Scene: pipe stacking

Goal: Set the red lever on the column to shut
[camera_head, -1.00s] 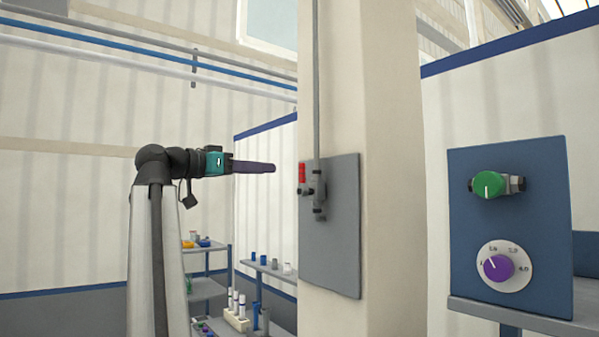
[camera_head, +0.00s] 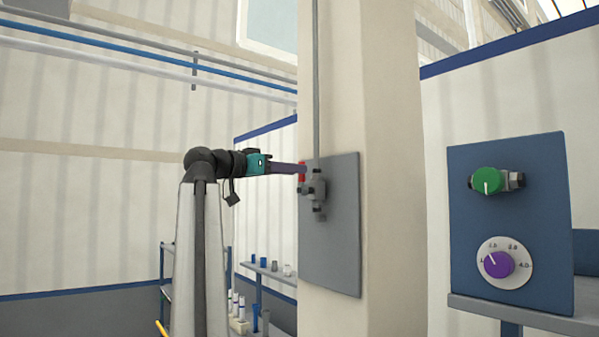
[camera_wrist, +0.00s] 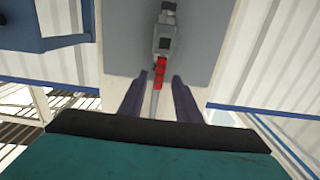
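The red lever (camera_head: 301,173) stands upright on the grey valve (camera_head: 318,188), which is fixed to a grey plate (camera_head: 340,235) on the column. My gripper (camera_head: 304,168) has its fingertips at the lever, covering part of it in the head view. In the wrist view the red lever (camera_wrist: 159,77) points down from the valve body (camera_wrist: 164,38). My gripper (camera_wrist: 163,82) is open there, with one dark finger on either side of the lever and gaps visible. Whether a finger touches the lever cannot be told.
The beige column (camera_head: 390,150) stands close beside my gripper. A blue panel (camera_head: 540,200) with a green knob (camera_head: 487,181) and a purple dial (camera_head: 498,264) is at the right. Shelves with several pipes stand behind, at lower left. A thin grey pipe (camera_head: 316,90) runs up from the valve.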

